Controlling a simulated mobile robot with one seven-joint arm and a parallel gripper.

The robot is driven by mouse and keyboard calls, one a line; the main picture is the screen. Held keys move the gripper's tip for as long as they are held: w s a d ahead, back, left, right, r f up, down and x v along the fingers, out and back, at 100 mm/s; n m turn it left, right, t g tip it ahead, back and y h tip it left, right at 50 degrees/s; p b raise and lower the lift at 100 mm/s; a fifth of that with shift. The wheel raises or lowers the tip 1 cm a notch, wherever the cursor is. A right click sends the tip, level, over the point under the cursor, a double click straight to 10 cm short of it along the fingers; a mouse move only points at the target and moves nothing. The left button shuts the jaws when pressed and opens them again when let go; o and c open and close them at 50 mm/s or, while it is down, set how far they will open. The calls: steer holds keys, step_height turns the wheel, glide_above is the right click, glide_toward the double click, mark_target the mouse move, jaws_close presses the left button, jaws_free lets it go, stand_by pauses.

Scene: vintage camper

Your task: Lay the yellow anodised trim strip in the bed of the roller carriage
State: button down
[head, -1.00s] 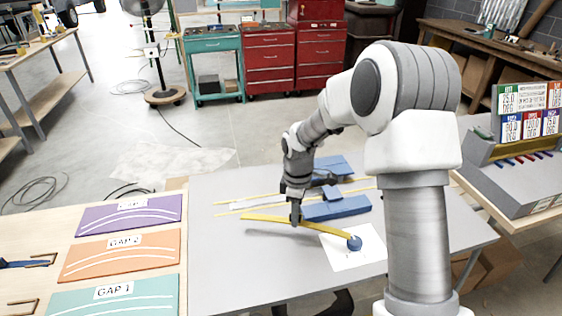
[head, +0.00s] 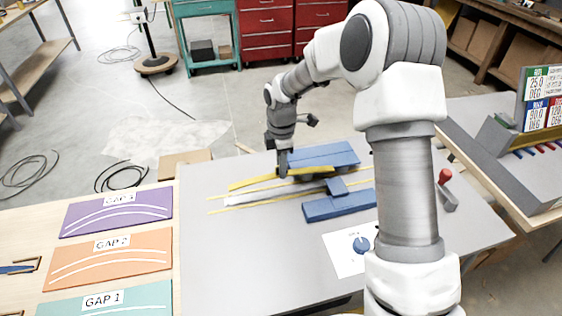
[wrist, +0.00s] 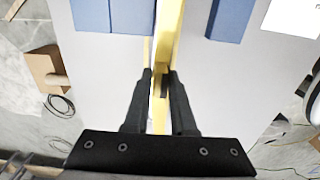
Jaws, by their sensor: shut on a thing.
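The yellow trim strip (head: 246,183) is a long thin bar, held above the grey table (head: 235,268). My gripper (head: 282,172) is shut on it near its middle; in the wrist view, the strip (wrist: 168,40) passes between the fingers of my gripper (wrist: 157,80). Two blue pieces lie on the table: a wide one (head: 322,154) at the back and a long one (head: 320,209) with a small blue block (head: 337,187) in front. I cannot tell for sure which is the roller carriage. The strip's right part overlaps the back piece's near edge in the head view; contact is unclear.
Thin yellow strips (head: 275,202) and a pale bar (head: 255,197) lie on the table. A white sheet with a blue knob (head: 361,244) is at front right. A red-topped grey tool (head: 446,190) stands at right. Coloured gap boards (head: 110,254) lie left. The table's front left is clear.

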mark_target(281, 191)
stand_by(0.4)
steer(key=shift+f+b, duration=1.7)
steer(key=shift+f, duration=1.05)
steer(key=shift+f+b, duration=0.35)
steer(key=shift+f, duration=0.4)
steer(key=c, duration=0.7)
jaws_free()
steer(key=shift+o, duration=0.2)
steer(key=shift+r, duration=0.15)
